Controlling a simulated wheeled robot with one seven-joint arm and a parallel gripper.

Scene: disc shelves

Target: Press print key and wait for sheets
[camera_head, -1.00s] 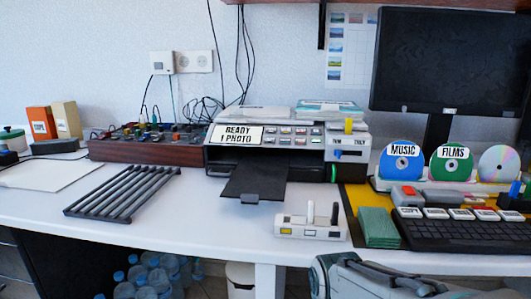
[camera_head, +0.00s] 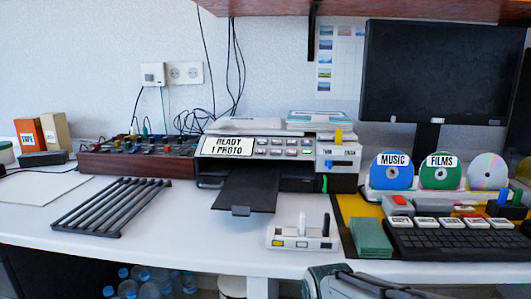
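The printer (camera_head: 300,128) stands at the back middle of the white desk. Its label panel (camera_head: 227,146) reads "READY 1 PHOTO". Several small keys (camera_head: 283,147) sit in rows to the right of the label; which one is the print key is too small to tell. The black output tray (camera_head: 247,188) sticks out at the front, and no sheet shows on it. Part of my arm shows at the bottom edge, right of middle. Its gripper fingers cannot be made out.
A white box with upright levers (camera_head: 302,236) stands in front of the printer. A black slatted rack (camera_head: 112,205) lies left of the tray. Discs labelled MUSIC (camera_head: 392,172) and FILMS (camera_head: 440,172), a green pad (camera_head: 371,238) and a keyboard (camera_head: 455,240) are at right.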

